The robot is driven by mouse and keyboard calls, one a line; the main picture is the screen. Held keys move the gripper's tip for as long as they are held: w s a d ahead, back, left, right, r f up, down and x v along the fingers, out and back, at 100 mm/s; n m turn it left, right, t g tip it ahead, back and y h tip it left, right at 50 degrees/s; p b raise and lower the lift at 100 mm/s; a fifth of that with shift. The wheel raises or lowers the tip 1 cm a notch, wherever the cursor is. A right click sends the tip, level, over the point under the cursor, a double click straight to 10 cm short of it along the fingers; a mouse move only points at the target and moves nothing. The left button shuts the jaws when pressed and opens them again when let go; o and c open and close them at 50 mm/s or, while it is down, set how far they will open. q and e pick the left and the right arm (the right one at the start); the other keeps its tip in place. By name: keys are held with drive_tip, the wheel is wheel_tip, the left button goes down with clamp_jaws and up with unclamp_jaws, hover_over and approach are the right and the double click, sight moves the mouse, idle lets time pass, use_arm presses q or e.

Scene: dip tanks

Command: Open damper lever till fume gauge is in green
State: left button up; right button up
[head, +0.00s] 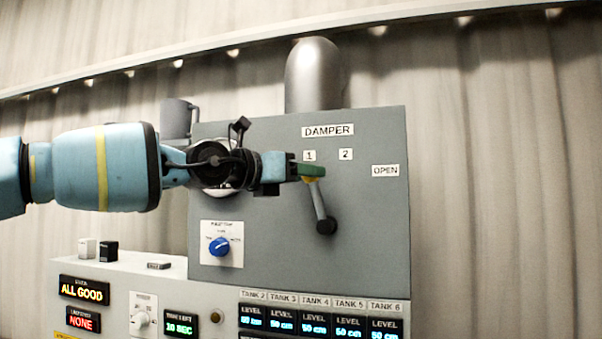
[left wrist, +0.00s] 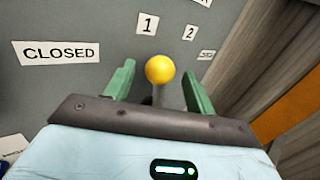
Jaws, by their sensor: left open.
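The damper lever (head: 319,205) rises from a dark pivot on the grey panel and leans slightly left, toward the mark 1 (head: 309,155). Its yellow knob (left wrist: 160,69) shows in the left wrist view, below the 1 label. My left gripper (head: 312,172) is open at the lever's top, its green fingers (left wrist: 193,93) on either side of the knob with gaps visible. The CLOSED label (left wrist: 56,52) is left of the knob, and the OPEN label (head: 385,170) is at the panel's right. A round gauge (head: 222,191) is mostly hidden behind my left wrist; its reading cannot be seen.
The DAMPER panel (head: 375,260) stands above a console with tank level displays (head: 314,322). A blue knob (head: 219,246) sits on the panel below my left wrist. A grey duct (head: 313,75) rises behind. The panel right of the lever is clear.

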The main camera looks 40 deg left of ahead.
use_arm(q)
drive_tip(key=shift+w, duration=0.3)
clamp_jaws()
idle(0.3)
use_arm(e)
drive_tip(key=shift+d, duration=0.1)
